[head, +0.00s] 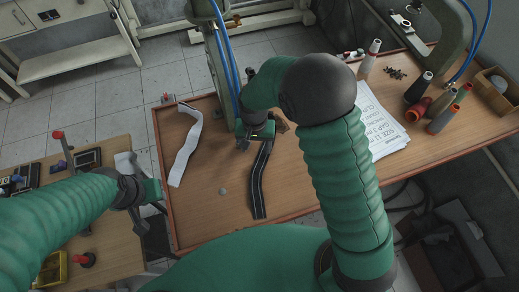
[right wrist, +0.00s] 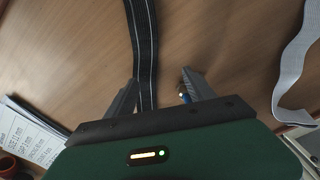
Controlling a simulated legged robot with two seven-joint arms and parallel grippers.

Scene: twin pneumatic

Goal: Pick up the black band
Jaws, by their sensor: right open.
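The black band (head: 257,185), dark with pale lines along its length, lies on the wooden table. Its near end is free, and its far end runs under my right gripper (head: 258,143). In the right wrist view the black band (right wrist: 142,40) passes between the two fingers of my right gripper (right wrist: 160,79), closer to the left finger. These fingers are apart and not closed on it. Whether they touch the table is unclear. My left gripper (head: 152,217) hangs empty near the table's left edge, its fingers apart, away from the band.
A white band (head: 186,148) lies left of the black one. Printed sheets (head: 380,132), thread spools (head: 369,58) and a green machine stand at the right and back. A side bench (head: 105,240) stands at the left.

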